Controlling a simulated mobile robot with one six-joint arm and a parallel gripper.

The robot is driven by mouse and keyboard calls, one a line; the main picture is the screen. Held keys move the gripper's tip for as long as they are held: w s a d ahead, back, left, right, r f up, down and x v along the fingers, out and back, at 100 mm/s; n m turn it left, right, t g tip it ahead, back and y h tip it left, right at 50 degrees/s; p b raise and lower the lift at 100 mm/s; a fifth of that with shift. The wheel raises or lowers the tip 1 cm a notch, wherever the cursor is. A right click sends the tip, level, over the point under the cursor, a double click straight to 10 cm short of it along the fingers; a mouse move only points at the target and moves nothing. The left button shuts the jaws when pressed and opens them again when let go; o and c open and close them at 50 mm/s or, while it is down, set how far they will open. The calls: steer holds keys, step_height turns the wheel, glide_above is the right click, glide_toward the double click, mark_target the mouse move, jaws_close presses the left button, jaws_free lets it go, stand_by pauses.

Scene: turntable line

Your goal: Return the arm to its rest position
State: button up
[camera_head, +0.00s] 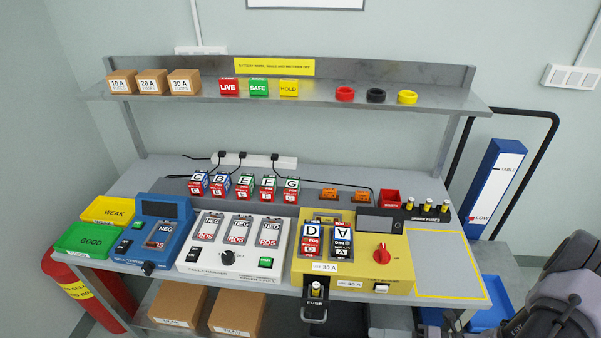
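Part of my dark grey arm (568,300) shows at the lower right corner, in front of the right end of the bench. It is cut off by the picture edge. I see no fingertips of my gripper, so whether it holds anything is hidden. No part of the arm in view touches the bench things.
The workbench (330,182) carries a yellow tester (395,278) holding cells D and A, a white charger (200,257), a blue device (165,232), and green and yellow bins at left. Several lettered cells stand behind. A yellow-outlined area (450,265) at right is bare.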

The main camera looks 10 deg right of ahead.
steer(key=w+a+r+n+g+h+b, duration=0.25)
steer(key=r+n+g, duration=0.35)
steer(key=r+n, duration=0.45)
steer(key=s+a+r+n+t+h+b, duration=0.1)
steer(key=a+r+n+h, duration=0.3)
steer(key=n, duration=0.9)
steer(key=s+a+r+n+t+h+b, duration=0.1)
steer(key=s+a+r+n+t+h, duration=0.2)
steer(key=a+r+n, duration=0.6)
step_height(320, 180, up, 3)
steer(key=s+n+h, duration=0.1)
steer(key=n+h, duration=0.1)
steer(key=n, duration=0.2)
steer(key=shift+a+f+t, duration=0.15)
steer(key=shift+t, duration=0.15)
